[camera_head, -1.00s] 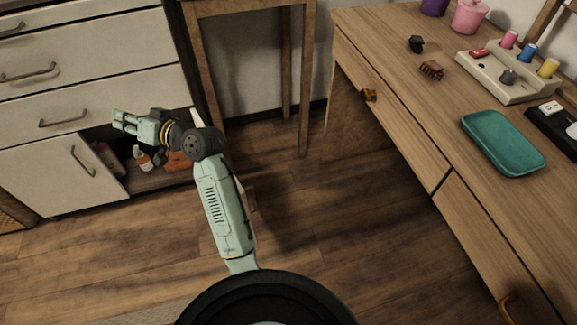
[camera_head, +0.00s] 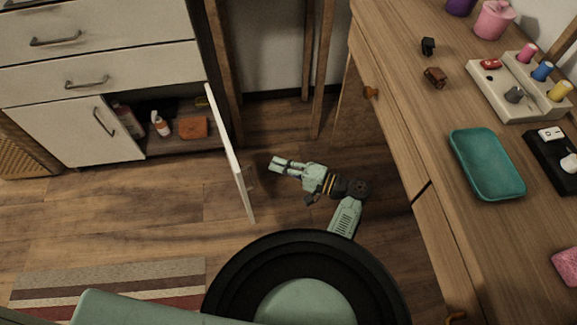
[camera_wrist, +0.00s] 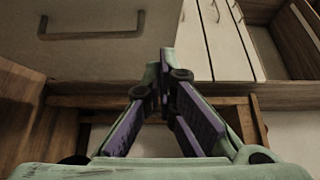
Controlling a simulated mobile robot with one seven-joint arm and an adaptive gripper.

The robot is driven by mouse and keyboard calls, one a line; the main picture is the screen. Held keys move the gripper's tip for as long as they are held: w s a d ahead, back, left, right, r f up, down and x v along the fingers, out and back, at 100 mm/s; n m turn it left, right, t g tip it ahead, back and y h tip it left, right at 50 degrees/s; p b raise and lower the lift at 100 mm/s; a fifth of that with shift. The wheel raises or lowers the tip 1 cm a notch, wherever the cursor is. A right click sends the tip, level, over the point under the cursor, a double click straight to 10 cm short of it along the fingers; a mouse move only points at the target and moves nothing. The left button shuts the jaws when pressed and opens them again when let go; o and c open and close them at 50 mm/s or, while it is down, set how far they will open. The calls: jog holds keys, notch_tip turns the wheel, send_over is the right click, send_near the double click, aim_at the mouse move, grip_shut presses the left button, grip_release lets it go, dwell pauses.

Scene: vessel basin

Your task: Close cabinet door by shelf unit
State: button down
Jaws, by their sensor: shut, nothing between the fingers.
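The white cabinet (camera_head: 100,62) stands at the upper left of the head view. Its right lower door (camera_head: 232,155) is swung wide open and shows nearly edge-on, reaching out over the floor. The left lower door (camera_head: 75,130) is closed. The open compartment shows bottles (camera_head: 160,124) and an orange-brown box (camera_head: 193,128). My gripper (camera_head: 277,165) is shut and empty, to the right of the open door and pointing left towards it, with a gap between. In the wrist view its purple-padded fingers (camera_wrist: 166,65) come together at the tips.
A wooden shelf unit frame (camera_head: 225,60) stands directly right of the cabinet. A striped rug (camera_head: 110,285) lies at lower left. Floor left of the door is clear.

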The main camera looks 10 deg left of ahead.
jog(key=a+p, duration=0.2)
jog(key=a, duration=0.6)
jog(key=shift+s, duration=0.45)
jog(key=shift+s+a, duration=0.1)
